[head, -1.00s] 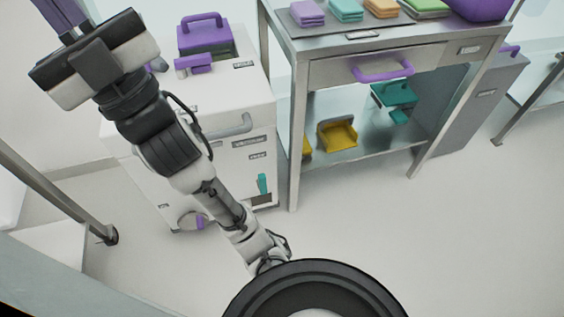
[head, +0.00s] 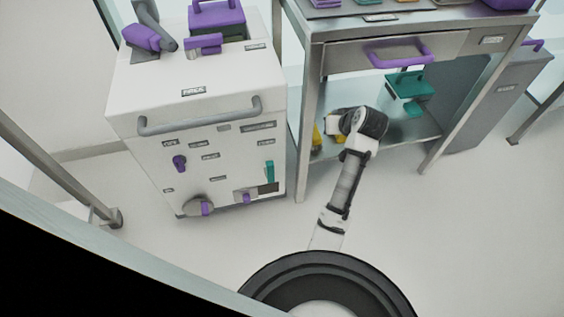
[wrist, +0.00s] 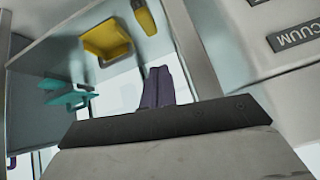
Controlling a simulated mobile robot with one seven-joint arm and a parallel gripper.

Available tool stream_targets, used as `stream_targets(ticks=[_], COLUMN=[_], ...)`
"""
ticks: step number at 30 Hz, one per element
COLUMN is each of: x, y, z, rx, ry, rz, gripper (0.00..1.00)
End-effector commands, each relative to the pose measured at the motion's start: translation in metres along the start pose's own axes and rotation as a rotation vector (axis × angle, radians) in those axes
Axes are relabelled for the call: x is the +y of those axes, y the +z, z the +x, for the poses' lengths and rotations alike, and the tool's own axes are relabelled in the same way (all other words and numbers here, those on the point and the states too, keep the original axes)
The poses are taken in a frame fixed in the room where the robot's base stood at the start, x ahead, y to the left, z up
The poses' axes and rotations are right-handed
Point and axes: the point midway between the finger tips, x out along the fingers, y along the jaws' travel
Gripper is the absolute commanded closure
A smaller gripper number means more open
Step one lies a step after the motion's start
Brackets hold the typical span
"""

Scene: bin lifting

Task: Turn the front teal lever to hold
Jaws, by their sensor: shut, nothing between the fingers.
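The front teal lever (head: 270,171) is on the lower right of the white cabinet's front face (head: 215,165) in the head view. It stands roughly upright beside a dark plate, and its small labels are unreadable. The lever does not show in the wrist view. My arm reaches to the right of the cabinet, in front of the metal table's lower shelf, clear of the lever. My gripper (wrist: 165,87) shows in the wrist view with its dark purple fingers together and empty. In the head view the fingers are hidden or too small to make out.
Purple knobs (head: 180,162) and a grey bar handle (head: 200,117) are on the cabinet front. The metal table (head: 310,110) stands just right of it, with a yellow bin (wrist: 108,40) and a teal one (head: 409,86) below. The floor in front is open.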

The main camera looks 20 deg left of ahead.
Motion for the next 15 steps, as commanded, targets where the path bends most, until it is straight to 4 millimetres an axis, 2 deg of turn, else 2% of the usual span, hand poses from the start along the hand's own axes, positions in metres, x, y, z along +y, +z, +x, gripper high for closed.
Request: stream_targets(ticks=[1, 3, 6, 10, 15], x=[-0.010, -0.024, -0.039, -0.050, -0.054], y=[0.020, 0.044, 0.070, 0.087, 0.091], z=[0.017, 0.033, 0.045, 0.051, 0.052], rx=[-0.077, -0.163, -0.245, -0.297, -0.308], ry=[-0.083, -0.192, -0.316, -0.405, -0.431], rz=[-0.014, -0.038, -0.066, -0.084, -0.092], gripper=[1.00, 1.00, 1.00, 1.00, 1.00])
